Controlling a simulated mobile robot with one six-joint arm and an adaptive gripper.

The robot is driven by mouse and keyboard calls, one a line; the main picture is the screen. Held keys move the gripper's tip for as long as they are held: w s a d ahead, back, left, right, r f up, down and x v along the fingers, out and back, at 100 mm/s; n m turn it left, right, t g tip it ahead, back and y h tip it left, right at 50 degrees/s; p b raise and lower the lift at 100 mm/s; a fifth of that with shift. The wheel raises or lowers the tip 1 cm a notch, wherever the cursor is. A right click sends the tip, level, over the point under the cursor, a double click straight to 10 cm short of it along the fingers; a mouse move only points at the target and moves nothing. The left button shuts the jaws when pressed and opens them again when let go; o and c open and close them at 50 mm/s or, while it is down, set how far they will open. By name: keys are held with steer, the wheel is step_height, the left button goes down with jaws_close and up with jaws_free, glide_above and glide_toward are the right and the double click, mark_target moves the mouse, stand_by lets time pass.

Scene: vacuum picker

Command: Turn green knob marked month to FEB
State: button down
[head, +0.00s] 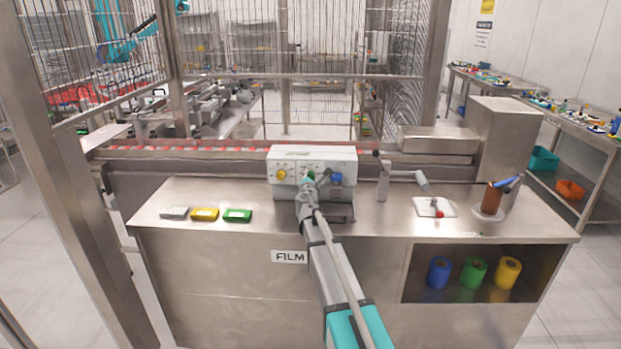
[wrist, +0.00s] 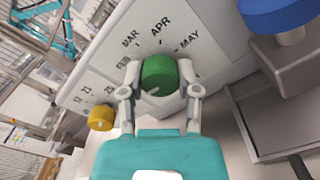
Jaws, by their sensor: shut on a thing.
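The green knob (wrist: 160,72) sits on a white panel (wrist: 205,45), with the month labels MAR, APR and MAY around it. A further label on the left, apparently FEB, is partly covered by a finger. A short white line shows on the knob's face, toward its lower left; I cannot tell which month it marks. My gripper (wrist: 159,78) is shut on the green knob, one finger on each side. In the head view the white control box (head: 312,152) stands on the steel bench, and my gripper (head: 308,182) is at its front, covering much of the green knob.
A yellow knob (wrist: 101,118) sits left of the green one and a larger blue knob (wrist: 277,12) to the right. On the bench (head: 240,240) lie grey, yellow and green blocks (head: 237,215) at left. A lever post (head: 383,180) stands right of the box.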

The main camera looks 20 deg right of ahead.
steer(key=m, duration=0.4)
steer(key=shift+m, duration=2.2)
steer(key=shift+c, duration=1.6)
jaws_free()
steer(key=shift+s, duration=0.1)
steer(key=v, duration=1.1)
steer(key=shift+s, duration=0.35)
